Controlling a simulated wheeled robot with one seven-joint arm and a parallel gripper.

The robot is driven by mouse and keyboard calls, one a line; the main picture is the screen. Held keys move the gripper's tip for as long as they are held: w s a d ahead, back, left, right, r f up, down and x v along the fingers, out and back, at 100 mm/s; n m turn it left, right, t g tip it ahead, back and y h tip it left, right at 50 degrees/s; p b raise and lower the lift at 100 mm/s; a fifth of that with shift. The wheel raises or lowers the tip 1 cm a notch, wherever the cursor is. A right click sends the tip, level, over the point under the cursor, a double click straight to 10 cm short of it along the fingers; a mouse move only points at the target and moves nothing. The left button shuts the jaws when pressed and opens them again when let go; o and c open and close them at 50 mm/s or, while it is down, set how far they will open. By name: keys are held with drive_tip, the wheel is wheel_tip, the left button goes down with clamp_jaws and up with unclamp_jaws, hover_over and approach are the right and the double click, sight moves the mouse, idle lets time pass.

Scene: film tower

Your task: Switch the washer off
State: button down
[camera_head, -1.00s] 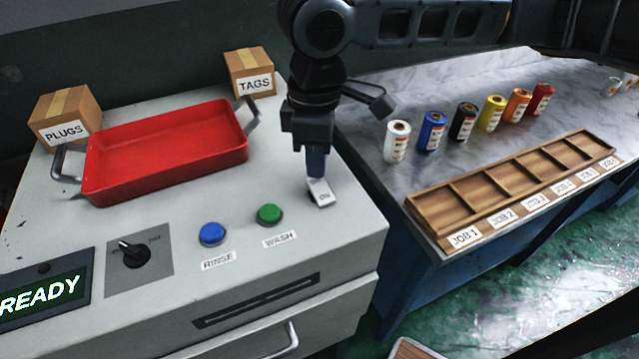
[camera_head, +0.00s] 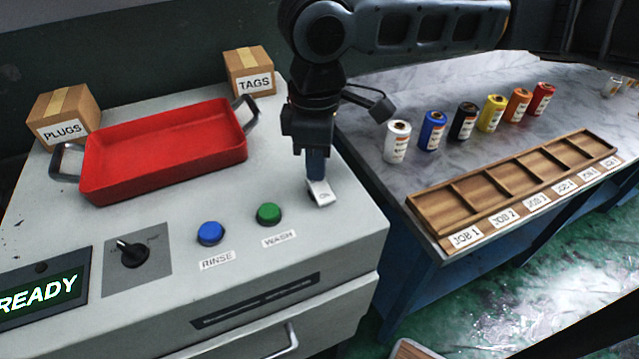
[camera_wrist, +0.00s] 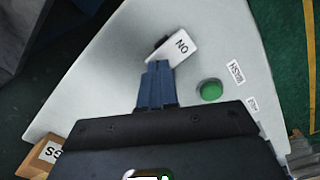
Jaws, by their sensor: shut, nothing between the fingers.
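The washer (camera_head: 130,235) is a grey cabinet with a lit display (camera_head: 42,296) reading READY. A small white rocker switch (camera_head: 321,194) marked ON sits near its right edge, and it also shows in the wrist view (camera_wrist: 178,46). My gripper (camera_head: 317,178) points down with its blue fingers shut and empty. The fingertips are right at the switch's back edge. I cannot tell whether they touch it. In the wrist view the fingertips (camera_wrist: 159,66) cover the near edge of the switch.
A green WASH button (camera_head: 269,214), a blue RINSE button (camera_head: 210,233) and a black knob (camera_head: 133,253) lie left of the switch. A red tray (camera_head: 160,160) stands behind them. Film rolls (camera_head: 432,131) and a wooden rack (camera_head: 515,190) are on the marble table at right.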

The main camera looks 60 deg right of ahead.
drive_tip(key=shift+f, duration=0.5)
drive_tip(key=shift+r, duration=0.1)
drive_tip(key=shift+r+p, duration=2.95)
drive_tip(key=shift+r, duration=0.45)
